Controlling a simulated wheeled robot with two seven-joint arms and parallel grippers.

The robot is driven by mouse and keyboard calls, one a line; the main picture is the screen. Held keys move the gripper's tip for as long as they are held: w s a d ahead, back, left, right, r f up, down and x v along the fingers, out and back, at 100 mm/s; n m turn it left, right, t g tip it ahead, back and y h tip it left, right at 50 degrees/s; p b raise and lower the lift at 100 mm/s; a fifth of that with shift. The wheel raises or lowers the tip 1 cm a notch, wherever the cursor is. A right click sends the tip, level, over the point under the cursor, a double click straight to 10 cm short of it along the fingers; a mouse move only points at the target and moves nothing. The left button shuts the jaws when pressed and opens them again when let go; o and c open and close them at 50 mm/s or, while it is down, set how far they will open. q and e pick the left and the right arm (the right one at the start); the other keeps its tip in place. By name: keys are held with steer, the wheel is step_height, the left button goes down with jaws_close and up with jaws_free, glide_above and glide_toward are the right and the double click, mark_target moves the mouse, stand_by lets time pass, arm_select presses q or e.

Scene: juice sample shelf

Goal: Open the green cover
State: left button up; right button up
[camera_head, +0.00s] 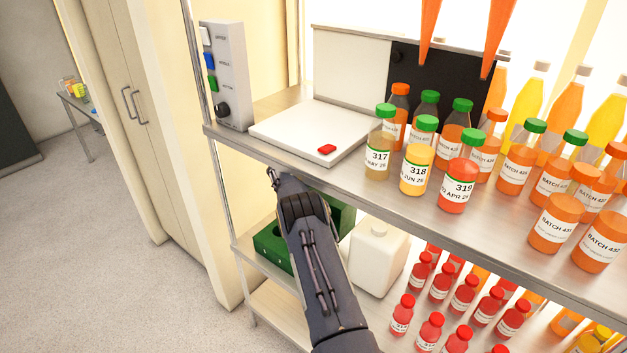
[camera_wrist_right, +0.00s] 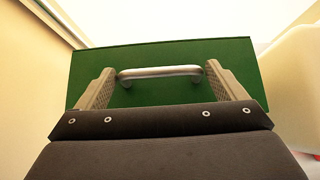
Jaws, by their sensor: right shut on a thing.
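The green cover (camera_wrist_right: 180,58) is a flat dark-green panel with a metal bar handle (camera_wrist_right: 160,72) in the right wrist view. My right gripper (camera_wrist_right: 160,84) has one finger at each end of the handle and is shut on it. In the head view, my right gripper (camera_head: 274,178) is just below the front edge of the upper shelf. The green box (camera_head: 270,247) shows lower down, left of my arm, with a dark area in it. More green shows right of my arm, which hides much of it; how far the cover is raised is unclear. My left gripper is out of view.
The upper shelf (camera_head: 262,150) runs close above my right gripper. It bears a white plate with a red button (camera_head: 326,149), a control box (camera_head: 224,75) and several bottles. A white jug (camera_head: 377,255) and red bottles stand below, to the right. The floor at left is clear.

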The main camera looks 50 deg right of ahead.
steer(key=shift+w+d+r, duration=0.1)
steer(key=shift+d+r, duration=0.05)
steer(key=shift+r, duration=0.3)
steer(key=o, duration=1)
steer(key=shift+o, duration=0.5)
steer(key=shift+f, duration=0.15)
steer(key=shift+a, duration=0.25)
steer(key=s+a+b, duration=0.1)
steer(key=a+b, duration=0.3)
steer(key=a, duration=0.8)
steer(key=shift+s+a+r+b, duration=0.15)
steer(key=shift+a+r+b, duration=0.15)
steer(key=shift+r, duration=0.15)
